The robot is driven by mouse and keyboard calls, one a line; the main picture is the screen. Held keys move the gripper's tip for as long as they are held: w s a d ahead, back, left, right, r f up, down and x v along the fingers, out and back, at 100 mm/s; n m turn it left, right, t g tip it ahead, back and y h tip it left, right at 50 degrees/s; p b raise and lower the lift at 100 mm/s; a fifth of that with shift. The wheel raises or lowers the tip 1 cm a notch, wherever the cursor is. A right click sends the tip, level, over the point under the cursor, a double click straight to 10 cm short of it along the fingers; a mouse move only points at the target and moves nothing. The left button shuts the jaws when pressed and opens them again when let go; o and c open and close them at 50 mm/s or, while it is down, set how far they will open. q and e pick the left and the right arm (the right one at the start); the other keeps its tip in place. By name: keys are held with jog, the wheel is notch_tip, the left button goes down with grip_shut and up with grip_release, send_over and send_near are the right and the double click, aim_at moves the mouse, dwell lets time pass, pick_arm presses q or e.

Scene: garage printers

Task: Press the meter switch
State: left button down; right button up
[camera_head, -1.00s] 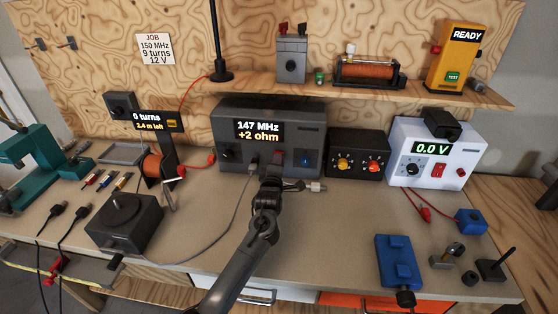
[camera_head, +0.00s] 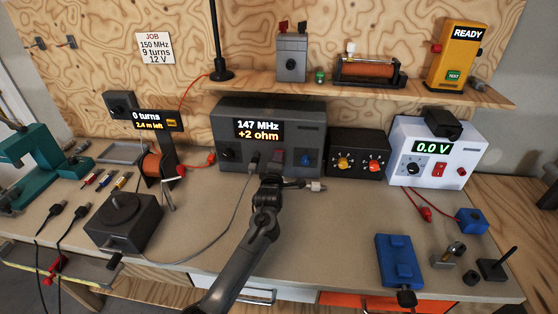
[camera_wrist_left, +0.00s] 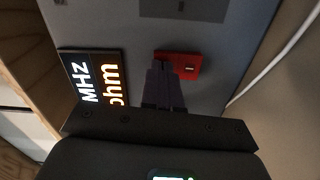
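The meter (camera_head: 222,128) is a grey box at the back of the bench, its display reading 147 MHz and +2 ohm. Its red switch (camera_head: 280,155) is on the lower front and partly hidden by my left gripper (camera_head: 274,170). In the left wrist view, the red switch (camera_wrist_left: 190,60) shows beyond the fingertips of my left gripper (camera_wrist_left: 164,78). The fingers are together with nothing between them, and their tips overlap the switch's edge. I cannot tell whether they touch it. My right gripper is not in view.
A black box with yellow and red knobs (camera_head: 359,150) and a white supply reading 0.0 V (camera_head: 444,135) stand right of the meter. A coil winder (camera_head: 125,220) stands at left. A grey cable (camera_head: 238,210) runs from the meter's front.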

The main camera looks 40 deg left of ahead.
pick_arm(q)
jog(key=shift+p+v, duration=2.1)
jog(key=shift+v, duration=0.3)
